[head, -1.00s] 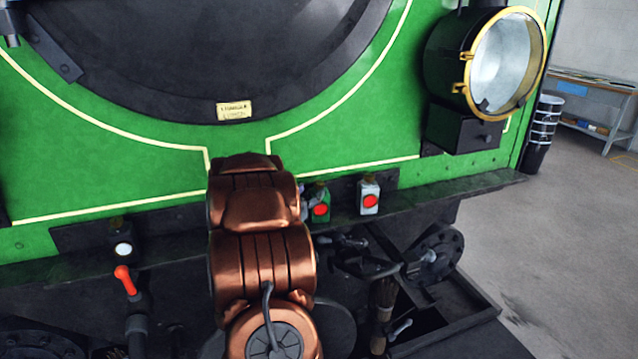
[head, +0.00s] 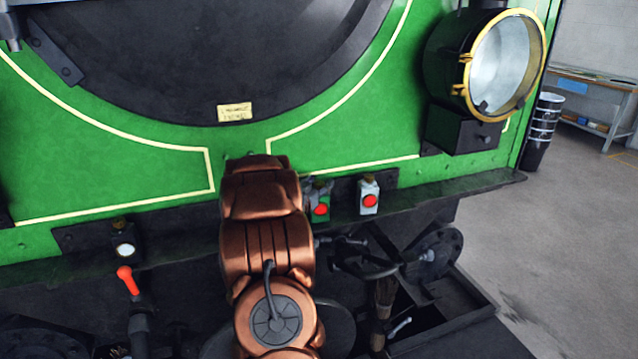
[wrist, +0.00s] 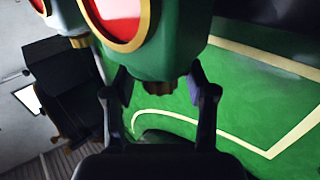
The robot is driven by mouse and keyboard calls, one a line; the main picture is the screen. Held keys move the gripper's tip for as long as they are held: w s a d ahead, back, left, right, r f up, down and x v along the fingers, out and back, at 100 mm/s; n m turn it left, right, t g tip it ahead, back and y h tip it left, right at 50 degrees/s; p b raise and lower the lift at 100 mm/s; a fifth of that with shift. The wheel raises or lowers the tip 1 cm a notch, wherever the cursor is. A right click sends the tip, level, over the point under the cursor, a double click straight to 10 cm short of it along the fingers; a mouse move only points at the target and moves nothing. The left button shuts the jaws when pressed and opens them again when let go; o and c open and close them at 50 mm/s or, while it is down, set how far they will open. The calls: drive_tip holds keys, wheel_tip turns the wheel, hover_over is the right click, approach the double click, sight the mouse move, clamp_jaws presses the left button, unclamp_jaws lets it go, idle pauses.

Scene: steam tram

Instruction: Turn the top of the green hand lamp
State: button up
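The green hand lamp (head: 320,209) with a red lens stands on the ledge at the front of the green engine, just right of my copper arm. In the wrist view the green lamp (wrist: 178,22) is large and upside down, close before my gripper. Its ribbed brass top (wrist: 164,57) points towards my gripper. My gripper (wrist: 158,88) is open, with one finger on each side and a gap between the fingertips. In the head view my gripper (head: 319,185) is small and dark at the lamp's top, which it partly hides. I cannot tell whether the fingers touch it.
A white lamp (head: 368,198) with a red lens stands close to the right. A black lamp (head: 123,245) with a white lens stands to the left. A large brass-rimmed headlamp (head: 507,65) is at upper right. A red-handled hose tap (head: 128,281) and coupling gear lie below the ledge.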

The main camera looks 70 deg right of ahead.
clamp_jaws()
drive_tip(key=shift+w+r+m+g+p, duration=0.15)
drive_tip(key=shift+m+g+p, duration=0.25)
drive_tip(key=shift+p, duration=0.35)
drive_tip(key=shift+g, duration=0.5)
drive_tip(key=shift+f, duration=0.2)
drive_tip(key=shift+o, duration=0.5)
unclamp_jaws()
drive_tip(key=shift+a, duration=0.15)
